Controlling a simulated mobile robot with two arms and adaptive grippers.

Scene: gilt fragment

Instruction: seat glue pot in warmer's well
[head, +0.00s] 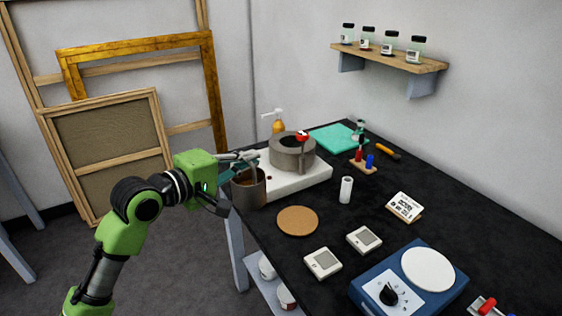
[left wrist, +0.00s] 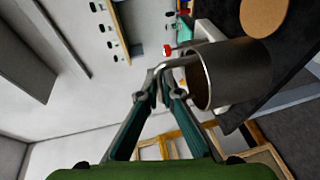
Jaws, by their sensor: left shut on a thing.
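The glue pot (head: 250,194) is a dark metal cup with brown inside, at the table's left edge in the head view. My left gripper (head: 243,160) is shut on the pot's handle. The left wrist view shows the fingers (left wrist: 158,82) closed on the handle at the rim of the pot (left wrist: 240,72). The warmer is a white base (head: 312,180) with a thick grey ring (head: 292,153) around a dark well. The pot is outside the well, to its front left, and looks roughly upright. Whether it touches the table is unclear. My right gripper is not in view.
A red-topped stick (head: 302,140) stands at the ring's front. A cork disc (head: 298,221), a white cylinder (head: 346,190) and a blue hotplate-like device (head: 410,283) are on the black table. An amber pump bottle (head: 278,122) stands behind the warmer.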

